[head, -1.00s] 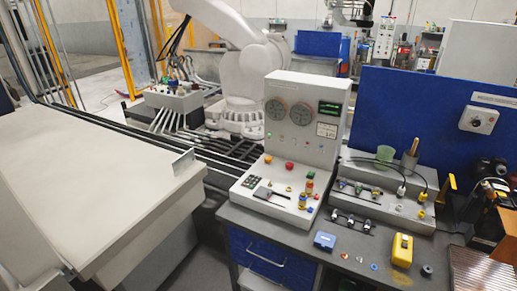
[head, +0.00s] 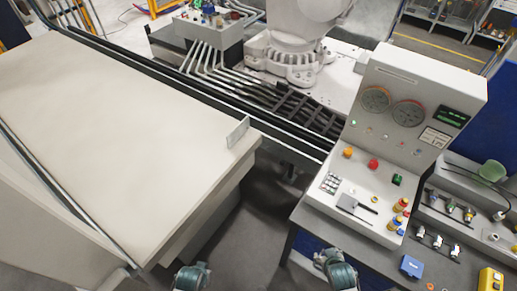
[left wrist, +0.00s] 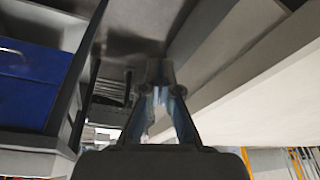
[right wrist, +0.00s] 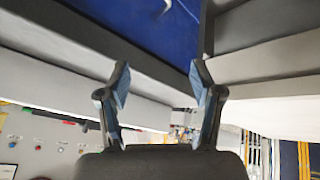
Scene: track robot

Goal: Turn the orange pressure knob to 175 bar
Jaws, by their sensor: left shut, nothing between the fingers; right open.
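The grey control console (head: 418,100) stands at the right in the head view, with two round gauges (head: 408,113) and a dark display with green figures (head: 453,116). On its sloped panel are an orange knob (head: 348,152), a red button (head: 373,165) and a green switch (head: 397,179). I cannot tell which orange one sets pressure, nor read the display. My left gripper (left wrist: 158,90) is shut and empty. My right gripper (right wrist: 160,72) is open and empty. Both are well away from the panel.
A large pale table (head: 110,120) fills the left. A gap of floor (head: 262,215) separates it from the console bench. A blue box (head: 411,266) and a yellow device (head: 490,280) lie on the bench. A white robot arm base (head: 290,55) stands behind.

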